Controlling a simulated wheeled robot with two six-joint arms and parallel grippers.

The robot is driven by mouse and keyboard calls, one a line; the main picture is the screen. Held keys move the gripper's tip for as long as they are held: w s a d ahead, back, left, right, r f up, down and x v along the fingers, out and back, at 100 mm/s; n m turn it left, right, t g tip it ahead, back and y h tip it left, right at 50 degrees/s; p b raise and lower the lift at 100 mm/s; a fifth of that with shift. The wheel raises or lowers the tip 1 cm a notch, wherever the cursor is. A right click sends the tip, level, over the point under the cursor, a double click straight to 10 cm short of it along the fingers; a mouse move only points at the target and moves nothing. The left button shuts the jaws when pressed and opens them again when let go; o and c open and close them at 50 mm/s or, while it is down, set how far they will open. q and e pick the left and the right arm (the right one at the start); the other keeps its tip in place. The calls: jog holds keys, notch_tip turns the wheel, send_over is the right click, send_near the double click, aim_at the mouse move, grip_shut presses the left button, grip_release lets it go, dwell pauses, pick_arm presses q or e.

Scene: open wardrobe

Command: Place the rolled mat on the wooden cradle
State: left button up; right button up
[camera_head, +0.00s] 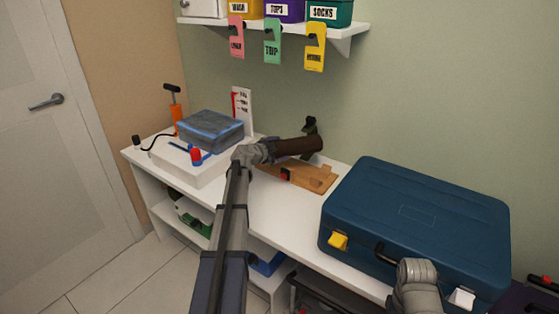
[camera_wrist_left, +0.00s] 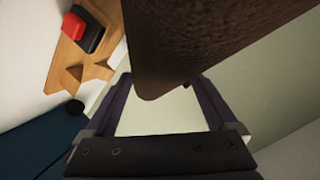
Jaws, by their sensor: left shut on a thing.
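The rolled mat (camera_head: 299,147) is a dark brown cylinder, held roughly level above the table and pointing right. My left gripper (camera_head: 268,150) is shut on its left end. The mat also fills the upper middle of the left wrist view (camera_wrist_left: 205,40), between the fingers. The wooden cradle (camera_head: 317,180) is a light wood board with raised pieces, lying on the white table below the mat. It also shows at the upper left of the left wrist view (camera_wrist_left: 60,65). My left arm and the mat partly hide it in the head view.
A large blue case (camera_head: 420,215) stands right of the cradle. A small dark object (camera_head: 310,124) is behind the mat. A shelf with hanging tags (camera_head: 272,42) is above.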

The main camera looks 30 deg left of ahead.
aim_at(279, 156)
pick_arm(q)
jog(key=shift+f+b, duration=1.55)
jog(key=shift+f, duration=0.2)
jog(key=shift+f, duration=0.15)
jog(key=shift+f+b, duration=0.25)
jog(key=shift+b, duration=0.15)
jog(key=o, duration=1.3)
jog(key=shift+r+p, duration=0.65)
jog(key=p+v, duration=0.3)
jog(key=v, duration=0.8)
jog(key=shift+s+a+p, duration=0.1)
jog(key=shift+s+p, duration=0.25)
jog(key=shift+s, duration=0.1)
